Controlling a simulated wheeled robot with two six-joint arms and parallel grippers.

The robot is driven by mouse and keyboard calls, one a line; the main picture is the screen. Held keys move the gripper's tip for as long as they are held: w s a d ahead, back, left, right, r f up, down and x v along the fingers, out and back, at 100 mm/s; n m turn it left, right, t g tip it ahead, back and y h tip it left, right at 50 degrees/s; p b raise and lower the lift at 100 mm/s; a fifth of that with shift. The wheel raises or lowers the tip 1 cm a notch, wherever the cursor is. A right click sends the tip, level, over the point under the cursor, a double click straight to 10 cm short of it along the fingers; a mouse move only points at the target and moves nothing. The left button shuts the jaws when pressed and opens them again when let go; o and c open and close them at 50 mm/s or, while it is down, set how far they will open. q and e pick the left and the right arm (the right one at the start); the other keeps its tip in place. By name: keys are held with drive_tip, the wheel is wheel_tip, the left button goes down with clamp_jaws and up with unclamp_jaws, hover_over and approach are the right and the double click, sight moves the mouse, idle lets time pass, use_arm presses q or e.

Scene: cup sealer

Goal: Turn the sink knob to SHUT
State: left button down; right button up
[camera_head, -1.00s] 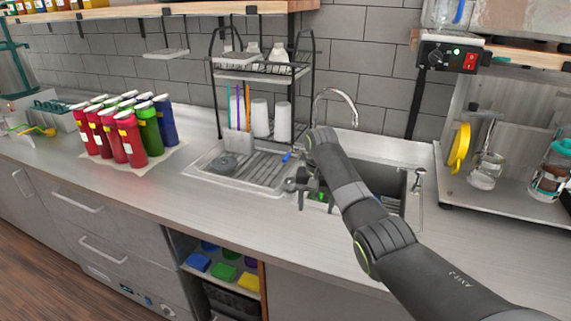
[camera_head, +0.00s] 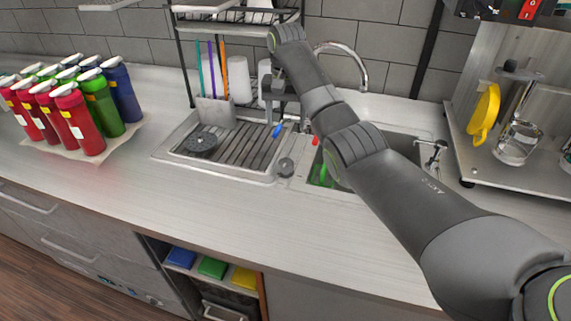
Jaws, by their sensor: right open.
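The sink (camera_head: 405,140) is set into the steel counter, with a curved chrome faucet (camera_head: 352,52) behind it. A small blue-tipped handle (camera_head: 277,131) and a red-tipped one (camera_head: 314,140) show near the sink's left side. I cannot tell which is the knob, or its setting. My right gripper (camera_head: 287,120) is open and points down just above and behind the blue-tipped handle, apart from it as far as I can see. My left gripper is not in view.
A ribbed drainboard (camera_head: 232,148) lies left of the sink, with a black dish rack (camera_head: 182,70) behind it. Red, green and blue bottles (camera_head: 75,120) stand at the left. A chrome fitting (camera_head: 432,155) stands at the sink's right edge. The front counter is clear.

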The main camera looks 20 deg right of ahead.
drive_tip(key=p, duration=0.3)
hover_over(286, 162)
wheel_tip(286, 162, down, 8)
drive_tip(key=shift+r, duration=0.1)
wheel_tip(286, 162, down, 6)
drive_tip(key=shift+s+a+r, duration=0.1)
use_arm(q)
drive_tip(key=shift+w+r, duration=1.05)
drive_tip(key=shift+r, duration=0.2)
use_arm(e)
drive_tip(key=shift+f, duration=0.65)
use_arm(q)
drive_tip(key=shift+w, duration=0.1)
use_arm(e)
drive_tip(key=shift+c, duration=0.3)
drive_tip(key=c, duration=0.9)
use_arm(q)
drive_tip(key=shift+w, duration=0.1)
